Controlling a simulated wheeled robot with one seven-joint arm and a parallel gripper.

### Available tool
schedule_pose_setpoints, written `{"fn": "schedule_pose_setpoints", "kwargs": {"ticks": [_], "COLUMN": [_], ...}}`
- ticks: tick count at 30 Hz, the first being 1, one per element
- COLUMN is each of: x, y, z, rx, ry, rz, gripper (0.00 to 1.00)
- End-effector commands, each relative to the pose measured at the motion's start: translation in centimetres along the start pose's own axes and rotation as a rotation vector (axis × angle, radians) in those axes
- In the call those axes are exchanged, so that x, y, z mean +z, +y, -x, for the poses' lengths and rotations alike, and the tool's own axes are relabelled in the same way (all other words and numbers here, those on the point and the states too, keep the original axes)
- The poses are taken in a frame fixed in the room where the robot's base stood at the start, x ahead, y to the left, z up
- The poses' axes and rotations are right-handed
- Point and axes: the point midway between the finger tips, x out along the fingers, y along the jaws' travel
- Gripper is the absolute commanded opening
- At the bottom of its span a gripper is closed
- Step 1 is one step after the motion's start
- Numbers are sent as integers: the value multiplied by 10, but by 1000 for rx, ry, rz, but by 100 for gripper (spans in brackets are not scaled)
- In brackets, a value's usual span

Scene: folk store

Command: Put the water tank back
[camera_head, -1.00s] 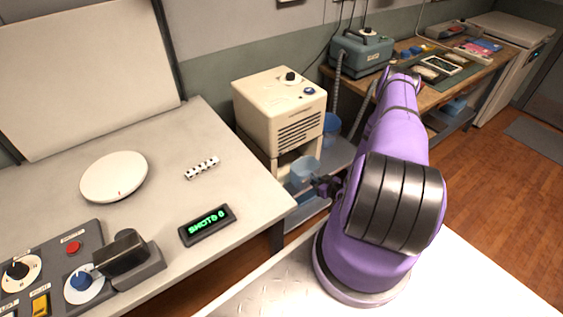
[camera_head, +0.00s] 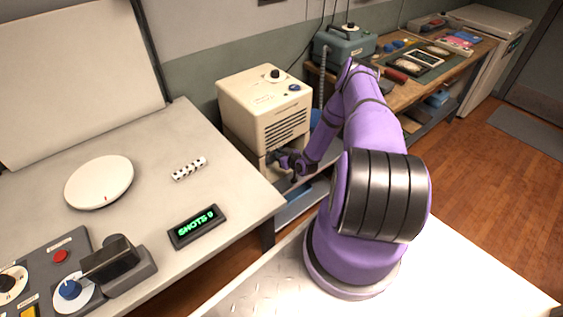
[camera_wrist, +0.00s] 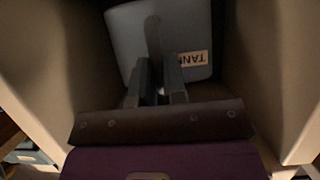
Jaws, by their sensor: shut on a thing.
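The water tank (camera_wrist: 128,42), pale blue-grey with a "TANK" label, shows in the wrist view between the inner side walls of the cream machine's (camera_head: 262,110) lower opening. My gripper (camera_wrist: 158,75) is shut on the upright handle at the tank's front. In the head view my gripper (camera_head: 290,163) is at the machine's lower front opening. The tank is hidden there behind my gripper and the machine. I cannot tell whether the tank touches the back of the opening.
Walls of the opening (camera_wrist: 262,80) stand close on both sides of my gripper. A low grey shelf (camera_head: 300,205) lies below. The pale table (camera_head: 140,170) is at left; a wooden workbench (camera_head: 405,95) is at right.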

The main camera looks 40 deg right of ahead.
Motion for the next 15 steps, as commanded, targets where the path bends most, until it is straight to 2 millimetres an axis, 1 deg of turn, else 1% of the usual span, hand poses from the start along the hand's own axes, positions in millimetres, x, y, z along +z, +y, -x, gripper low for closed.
{"fn": "schedule_pose_setpoints", "kwargs": {"ticks": [1, 3, 6, 15], "x": [13, 21, 28, 31], "y": [-1, -1, 0, 0], "z": [-1, -4, -8, -9], "rx": [1, 1, 1, 1], "ry": [-6, -5, -3, -3], "rz": [-4, -4, -3, -2], "gripper": [0, 0, 0, 0]}}
